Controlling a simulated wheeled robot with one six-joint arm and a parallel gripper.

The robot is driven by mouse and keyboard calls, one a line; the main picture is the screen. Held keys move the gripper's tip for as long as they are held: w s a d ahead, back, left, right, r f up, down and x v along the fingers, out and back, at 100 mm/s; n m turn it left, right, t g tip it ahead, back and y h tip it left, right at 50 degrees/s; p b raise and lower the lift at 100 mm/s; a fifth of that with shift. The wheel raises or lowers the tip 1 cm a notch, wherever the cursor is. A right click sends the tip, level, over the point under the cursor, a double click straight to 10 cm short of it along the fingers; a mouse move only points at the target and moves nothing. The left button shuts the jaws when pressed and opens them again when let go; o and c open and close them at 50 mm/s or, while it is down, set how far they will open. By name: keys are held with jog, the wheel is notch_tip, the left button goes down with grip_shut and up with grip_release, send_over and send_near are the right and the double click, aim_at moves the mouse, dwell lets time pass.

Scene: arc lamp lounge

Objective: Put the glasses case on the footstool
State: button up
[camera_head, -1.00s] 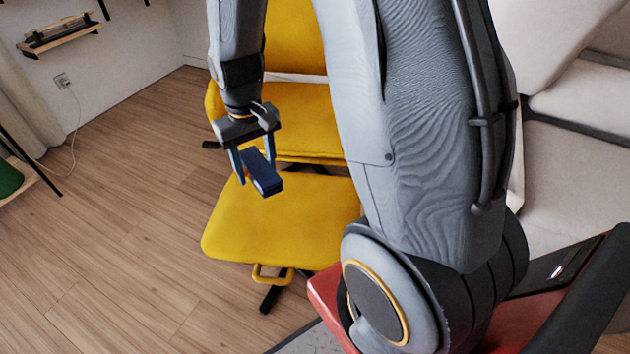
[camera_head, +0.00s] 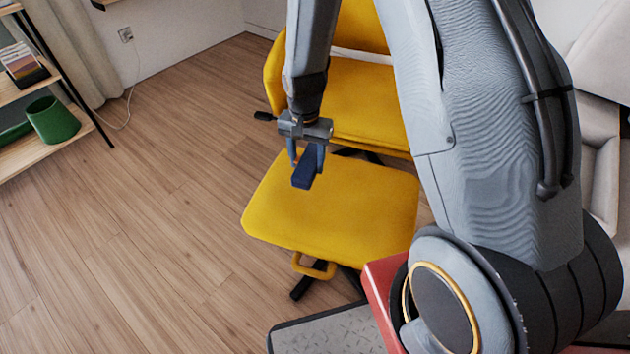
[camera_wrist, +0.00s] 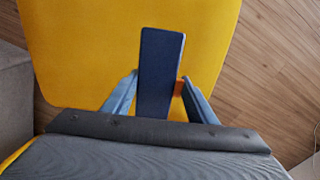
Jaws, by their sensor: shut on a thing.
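The glasses case is a dark blue, long narrow box (camera_head: 307,168). My gripper (camera_head: 306,158) is shut on it and holds it over the yellow footstool (camera_head: 350,215). In the wrist view the case (camera_wrist: 160,75) stands out lengthwise between the two fingers (camera_wrist: 159,95), with the footstool's yellow top (camera_wrist: 80,50) behind it. The case appears to be above the footstool's left and back part; the height of the gap is hard to tell. The footstool top is flat and bare, with a yellow loop handle at its front.
A yellow chair (camera_head: 375,105) stands right behind the footstool. A shelf with a green pot (camera_head: 53,120) is at the far left. A pale sofa (camera_head: 598,140) is at the right. Wooden floor (camera_head: 150,230) is clear on the left.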

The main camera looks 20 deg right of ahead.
jog(key=shift+f+b, duration=0.5)
jog(key=shift+f, duration=2.5)
jog(key=shift+f, duration=0.15)
jog(key=o, duration=1.1)
